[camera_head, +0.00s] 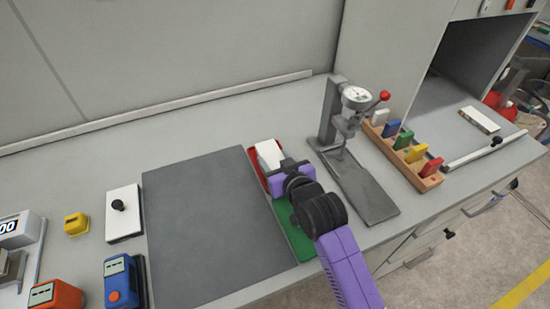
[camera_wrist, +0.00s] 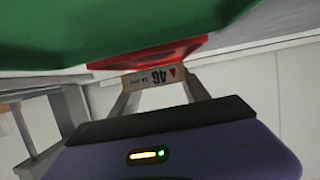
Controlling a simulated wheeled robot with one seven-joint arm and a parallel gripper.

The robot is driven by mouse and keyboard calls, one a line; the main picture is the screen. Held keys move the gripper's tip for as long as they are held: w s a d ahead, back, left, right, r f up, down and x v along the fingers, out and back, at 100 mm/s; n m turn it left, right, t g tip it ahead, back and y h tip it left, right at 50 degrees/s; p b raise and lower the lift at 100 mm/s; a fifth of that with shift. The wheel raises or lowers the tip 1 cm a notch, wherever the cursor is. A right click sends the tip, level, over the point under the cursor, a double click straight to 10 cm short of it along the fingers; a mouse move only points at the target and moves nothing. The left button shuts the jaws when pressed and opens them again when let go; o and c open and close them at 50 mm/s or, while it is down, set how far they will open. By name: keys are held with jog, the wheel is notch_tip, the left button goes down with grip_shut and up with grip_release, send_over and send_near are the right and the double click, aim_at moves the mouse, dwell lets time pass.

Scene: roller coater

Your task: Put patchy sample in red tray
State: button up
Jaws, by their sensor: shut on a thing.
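The red tray (camera_head: 256,166) lies at the far end of the green tray (camera_head: 298,240), just right of the grey mat. My gripper (camera_head: 272,164) is over the red tray and hides much of it. A flat white-faced sample (camera_head: 269,153) is at its fingertips, low at the tray. The red tray (camera_wrist: 150,55) and green tray (camera_wrist: 110,25) fill the top there. Whether the sample touches the tray, and whether its face is patchy, I cannot tell.
A gauge stand (camera_head: 332,112) with a red-knobbed lever stands close right of my gripper. Beyond it are a wooden rack (camera_head: 430,182) of coloured pieces and a white panel (camera_head: 480,119). The large grey mat (camera_head: 205,220) at left is clear; a blue device (camera_head: 120,282) is nearer.

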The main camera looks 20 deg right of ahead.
jog(key=shift+f, duration=0.1)
jog(key=o, duration=1.4)
jog(key=shift+r, duration=0.2)
jog(key=shift+r+p, duration=0.45)
jog(key=shift+r, duration=0.1)
jog(key=b+v, duration=0.1)
jog(key=v, duration=1.1)
jog(key=shift+f, duration=0.15)
